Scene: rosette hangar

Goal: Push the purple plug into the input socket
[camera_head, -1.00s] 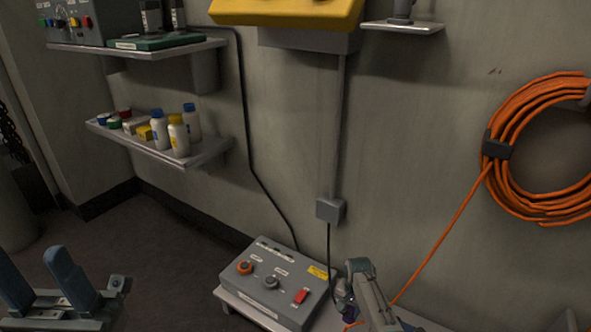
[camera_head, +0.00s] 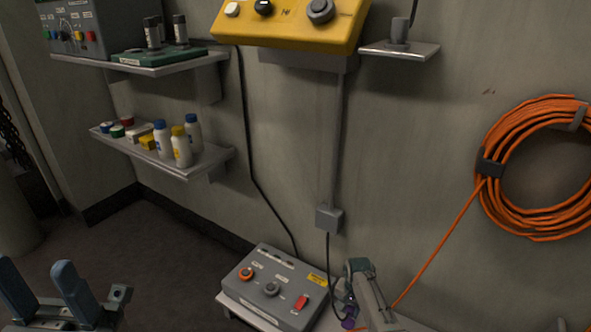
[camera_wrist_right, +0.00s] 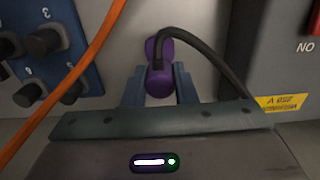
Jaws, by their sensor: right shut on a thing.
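The purple plug (camera_wrist_right: 158,78) is held between the two blue fingers of my right gripper (camera_wrist_right: 159,90), with a black cable running from it to the right in the wrist view. In the head view the plug (camera_head: 348,322) shows small at the bottom, under my right gripper (camera_head: 350,309), right of the grey control box (camera_head: 240,291). The box has an orange-ringed round fitting (camera_head: 246,274) and a grey round fitting (camera_head: 271,289). Their labels are too small to read, so I cannot tell which is the input socket. My left gripper (camera_head: 42,283) is open and empty at lower left.
The grey box carries a red switch (camera_head: 302,302). A black cable drops from a wall junction box (camera_head: 329,219) beside it. An orange cable (camera_head: 440,244) runs from the wall coil past my right arm. Shelves with bottles (camera_head: 181,147) and a yellow panel (camera_head: 290,28) are higher up.

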